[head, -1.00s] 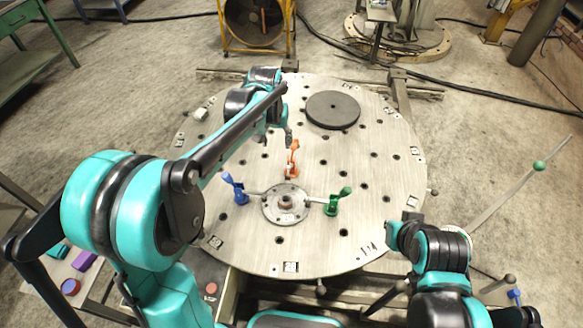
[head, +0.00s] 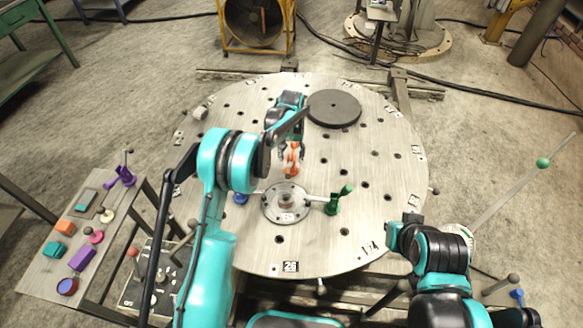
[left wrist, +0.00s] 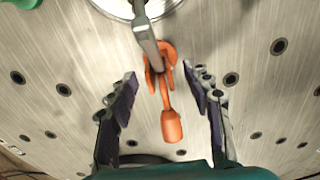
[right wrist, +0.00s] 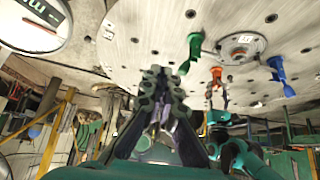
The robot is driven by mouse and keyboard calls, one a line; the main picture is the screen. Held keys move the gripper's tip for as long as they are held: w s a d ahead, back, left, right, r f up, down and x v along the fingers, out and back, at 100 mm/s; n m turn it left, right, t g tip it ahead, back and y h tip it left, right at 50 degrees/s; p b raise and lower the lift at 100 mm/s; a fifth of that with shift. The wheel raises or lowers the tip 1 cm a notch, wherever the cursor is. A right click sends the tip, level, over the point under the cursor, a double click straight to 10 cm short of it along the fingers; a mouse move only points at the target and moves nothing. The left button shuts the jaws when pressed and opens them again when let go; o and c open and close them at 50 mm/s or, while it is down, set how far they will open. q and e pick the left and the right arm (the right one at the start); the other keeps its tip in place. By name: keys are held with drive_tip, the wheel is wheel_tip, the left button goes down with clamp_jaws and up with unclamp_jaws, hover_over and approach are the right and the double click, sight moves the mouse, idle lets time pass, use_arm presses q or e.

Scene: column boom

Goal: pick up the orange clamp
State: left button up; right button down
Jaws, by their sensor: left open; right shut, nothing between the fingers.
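The orange clamp (head: 292,160) stands on the round perforated metal table (head: 345,245), behind the flanged hub at its middle. In the left wrist view the orange clamp (left wrist: 170,120) lies between the two spread fingers of my left gripper (left wrist: 168,105), with a gap on both sides. In the head view my left gripper (head: 291,150) is at the clamp, and the arm partly covers the area around it. My right gripper (right wrist: 160,85) is shut and empty, away from the clamp; the orange clamp (right wrist: 216,75) shows beyond it in the right wrist view.
A flanged hub (head: 287,203) sits in front of the clamp, with a green clamp (head: 338,200) on its right and a blue clamp (head: 240,198) on its left, partly hidden. A dark disc (head: 333,109) lies behind. A side table (head: 48,240) holds several small coloured objects.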

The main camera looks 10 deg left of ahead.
use_arm(q)
wheel_tip(320, 180, down, 4)
drive_tip(key=shift+w+r+b, duration=0.1)
drive_tip(key=shift+r+b, duration=0.05)
drive_tip(key=shift+b, duration=0.35)
drive_tip(key=shift+r, duration=0.1)
clamp_jaws()
drive_tip(key=shift+r, duration=0.15)
wheel_tip(320, 180, up, 4)
drive_tip(key=shift+p, duration=0.95)
drive_tip(key=s+d+r+p, duration=0.3)
drive_tip(key=d+r, duration=0.3)
drive_tip(key=d, duration=0.5)
drive_tip(key=shift+s+r, duration=0.4)
drive_tip(key=shift+s, duration=0.3)
